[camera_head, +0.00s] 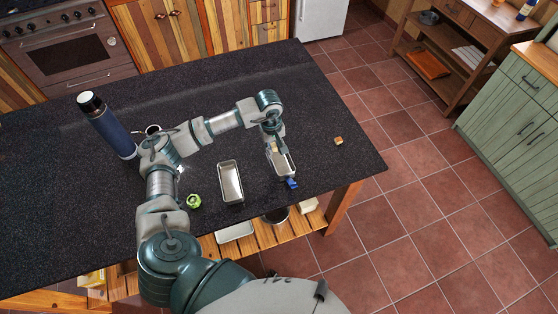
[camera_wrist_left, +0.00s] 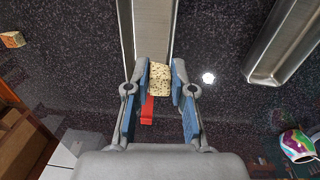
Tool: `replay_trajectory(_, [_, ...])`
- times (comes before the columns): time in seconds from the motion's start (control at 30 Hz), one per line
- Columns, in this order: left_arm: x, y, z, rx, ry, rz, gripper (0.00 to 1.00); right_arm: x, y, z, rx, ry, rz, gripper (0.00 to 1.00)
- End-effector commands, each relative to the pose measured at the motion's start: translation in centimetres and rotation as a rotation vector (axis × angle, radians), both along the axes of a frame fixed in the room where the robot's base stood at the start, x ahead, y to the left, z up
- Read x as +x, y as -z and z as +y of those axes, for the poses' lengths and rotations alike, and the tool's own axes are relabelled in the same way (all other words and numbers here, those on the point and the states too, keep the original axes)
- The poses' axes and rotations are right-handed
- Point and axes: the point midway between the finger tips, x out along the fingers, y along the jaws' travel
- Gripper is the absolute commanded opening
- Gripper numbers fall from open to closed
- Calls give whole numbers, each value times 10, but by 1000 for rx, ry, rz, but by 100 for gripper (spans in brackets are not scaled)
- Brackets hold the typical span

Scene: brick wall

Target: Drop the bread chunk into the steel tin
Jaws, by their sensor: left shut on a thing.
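My left gripper (camera_head: 274,147) is shut on the bread chunk (camera_wrist_left: 159,78), a pale, speckled piece between its blue-padded fingers. It is at the far end of one steel tin (camera_head: 283,166), a long, narrow metal tin that also shows in the wrist view (camera_wrist_left: 149,25). In the wrist view the chunk overlaps the tin's end; its height above the tin is unclear. A second, similar metal tin (camera_head: 230,182) stands to the left in the head view and also shows in the wrist view (camera_wrist_left: 282,40). My right gripper is not in view.
A small orange-brown cube (camera_head: 338,141) lies right of the tins. A blue item (camera_head: 292,183) is at the tin's near end. A green item (camera_head: 193,201), a dark blue bottle (camera_head: 108,126) and a mug (camera_head: 152,130) stand left. A red item (camera_wrist_left: 147,110) shows between my fingers.

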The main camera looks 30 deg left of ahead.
Motion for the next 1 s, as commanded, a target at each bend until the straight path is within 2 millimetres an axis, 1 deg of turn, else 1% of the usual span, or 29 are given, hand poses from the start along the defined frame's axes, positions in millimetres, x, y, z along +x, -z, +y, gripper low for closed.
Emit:
replay_trajectory(0.07, [0,-1,-1,1,1,-1,4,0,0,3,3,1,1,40])
replay_trajectory(0.1, [0,-1,-2,1,1,-1,33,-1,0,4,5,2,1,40])
replay_trajectory(0.17, [0,-1,-2,1,1,-1,48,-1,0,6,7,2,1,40])
replay_trajectory(0.2, [0,-1,-2,2,1,-1,52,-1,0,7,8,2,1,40])
replay_trajectory(0.4, [0,-1,-1,1,1,-1,52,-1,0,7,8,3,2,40])
replay_trajectory(0.5, [0,-2,0,-1,1,-1,52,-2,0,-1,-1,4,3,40])
replay_trajectory(0.57, [0,-7,0,0,1,-2,52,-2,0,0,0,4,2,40])
replay_trajectory(0.67, [0,-21,0,-1,1,-3,52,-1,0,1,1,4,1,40])
replay_trajectory(0.9, [-2,-75,2,0,2,-5,52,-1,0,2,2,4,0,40])
replay_trajectory(1.0, [-3,-95,2,0,2,-4,52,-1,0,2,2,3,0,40])
